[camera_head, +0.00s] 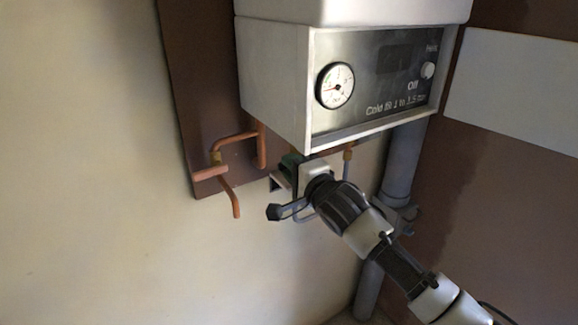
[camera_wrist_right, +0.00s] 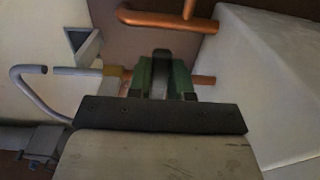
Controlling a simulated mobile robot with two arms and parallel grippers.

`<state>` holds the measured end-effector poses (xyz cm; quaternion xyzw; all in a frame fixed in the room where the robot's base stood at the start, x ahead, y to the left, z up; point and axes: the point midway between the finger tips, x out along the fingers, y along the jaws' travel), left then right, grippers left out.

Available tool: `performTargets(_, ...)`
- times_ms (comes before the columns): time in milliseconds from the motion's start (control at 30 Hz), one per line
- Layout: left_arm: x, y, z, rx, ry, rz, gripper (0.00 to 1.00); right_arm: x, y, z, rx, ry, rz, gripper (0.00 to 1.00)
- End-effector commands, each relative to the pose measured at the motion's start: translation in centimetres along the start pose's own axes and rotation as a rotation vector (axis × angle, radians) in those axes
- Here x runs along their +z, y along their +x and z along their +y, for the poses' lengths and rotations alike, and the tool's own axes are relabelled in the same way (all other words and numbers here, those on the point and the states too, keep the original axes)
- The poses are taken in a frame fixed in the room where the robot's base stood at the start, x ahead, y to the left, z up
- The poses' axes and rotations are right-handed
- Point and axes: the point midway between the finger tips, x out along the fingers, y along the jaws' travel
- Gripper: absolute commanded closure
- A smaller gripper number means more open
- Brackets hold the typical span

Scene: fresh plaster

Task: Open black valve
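My right gripper (camera_head: 292,172) is up against fittings below the boiler's left underside. In the right wrist view, a dark grey upright lever (camera_wrist_right: 161,72), possibly the black valve's handle, stands in front of a copper pipe. Green blocks (camera_wrist_right: 145,76) flank it, with small dark pieces at their outer sides. The right gripper's tip (camera_wrist_right: 163,90) reaches this spot. I cannot clearly separate the fingers from the valve parts, nor see whether they are closed on the lever. In the head view, the arm hides most of the valve area. My left gripper is not in view.
The boiler (camera_head: 275,83) with its gauge (camera_head: 335,86) hangs just above my right gripper. Copper pipes (camera_head: 228,194) run to the left. A thick grey pipe (camera_head: 404,160) descends at the right. Pale wall at the left is clear. A thin bent grey pipe (camera_wrist_right: 40,108) is close by.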

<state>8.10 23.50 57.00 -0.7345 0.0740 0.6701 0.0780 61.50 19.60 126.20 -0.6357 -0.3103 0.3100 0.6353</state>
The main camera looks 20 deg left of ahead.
Motion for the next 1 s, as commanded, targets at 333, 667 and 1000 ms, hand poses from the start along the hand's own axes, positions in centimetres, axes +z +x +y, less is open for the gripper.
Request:
performTargets(333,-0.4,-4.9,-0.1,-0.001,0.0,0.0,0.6,-0.5,0.0,-2.3,0.003,0.408,0.002,0.97)
performTargets(667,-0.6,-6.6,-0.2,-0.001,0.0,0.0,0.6,-1.1,0.0,-2.7,0.002,0.706,0.002,0.97)
performTargets(1000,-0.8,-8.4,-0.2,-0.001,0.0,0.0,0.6,-1.7,0.0,-3.7,0.002,0.901,0.002,0.97)
